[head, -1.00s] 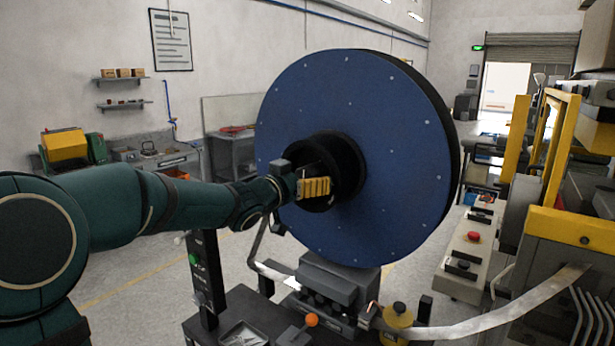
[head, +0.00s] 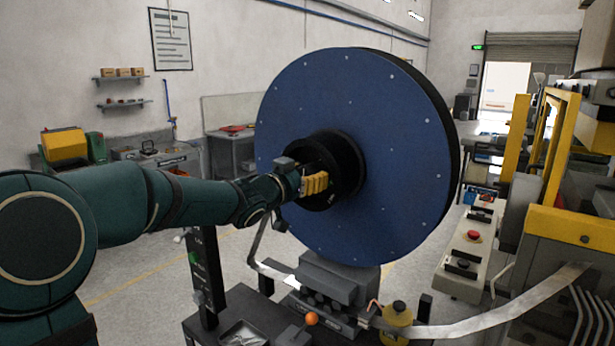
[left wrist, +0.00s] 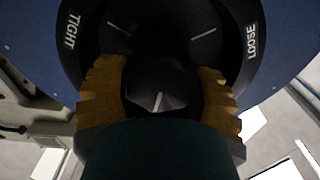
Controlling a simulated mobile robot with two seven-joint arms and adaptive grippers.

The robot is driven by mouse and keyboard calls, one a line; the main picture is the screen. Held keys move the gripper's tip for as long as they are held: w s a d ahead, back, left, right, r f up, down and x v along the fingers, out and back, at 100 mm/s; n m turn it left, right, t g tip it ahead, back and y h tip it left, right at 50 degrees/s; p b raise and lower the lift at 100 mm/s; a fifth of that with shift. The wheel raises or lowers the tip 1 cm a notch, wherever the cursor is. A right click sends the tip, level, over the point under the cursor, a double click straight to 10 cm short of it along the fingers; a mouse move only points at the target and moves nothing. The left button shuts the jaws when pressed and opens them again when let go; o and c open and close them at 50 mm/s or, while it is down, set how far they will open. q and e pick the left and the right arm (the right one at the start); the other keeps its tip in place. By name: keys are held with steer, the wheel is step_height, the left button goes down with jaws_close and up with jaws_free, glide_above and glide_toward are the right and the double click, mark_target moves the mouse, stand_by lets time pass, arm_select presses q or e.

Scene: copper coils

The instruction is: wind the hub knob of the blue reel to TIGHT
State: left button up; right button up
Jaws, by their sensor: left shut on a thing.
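The blue reel (head: 400,150) stands upright in the head view with a black hub (head: 345,160) at its middle. My left gripper (head: 315,184) reaches it from the left, its yellow fingers at the hub. In the left wrist view the fingers of my left gripper (left wrist: 161,78) are shut on both sides of the dark hub knob (left wrist: 158,88). A white line on the knob points toward the bottom of that picture. The TIGHT label (left wrist: 71,30) is at upper left, the LOOSE label (left wrist: 251,41) at upper right. The head view hides the knob behind the fingers. My right gripper is not in view.
A dark machine base with a grey block (head: 338,282) and an orange-tipped lever (head: 312,319) stands below the reel. A metal strip (head: 480,325) runs right to a yellow-framed machine (head: 570,225). A control box with a red button (head: 474,236) stands right.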

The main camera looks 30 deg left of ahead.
arm_select(q)
steer(key=m+b, duration=0.1)
steer(key=m, duration=0.1)
steer(key=m+b, duration=0.2)
steer(key=m, duration=0.1)
steer(key=shift+d+f, duration=0.1)
steer(key=shift+f, duration=0.1)
steer(key=m+b, duration=0.3)
steer(key=m, duration=0.3)
steer(key=shift+f+m, duration=0.1)
steer(key=shift+m, duration=0.2)
steer(key=shift+d+m+b, duration=0.1)
steer(key=shift+m+b, duration=0.45)
steer(key=shift+m, duration=0.35)
steer(key=m+b, duration=0.1)
steer(key=m, duration=0.2)
steer(key=shift+f+m, duration=0.1)
steer(key=shift+m, duration=0.2)
steer(key=m+b, duration=0.2)
steer(key=m, duration=0.3)
steer(key=shift+m, duration=0.4)
steer(key=o, duration=1.2)
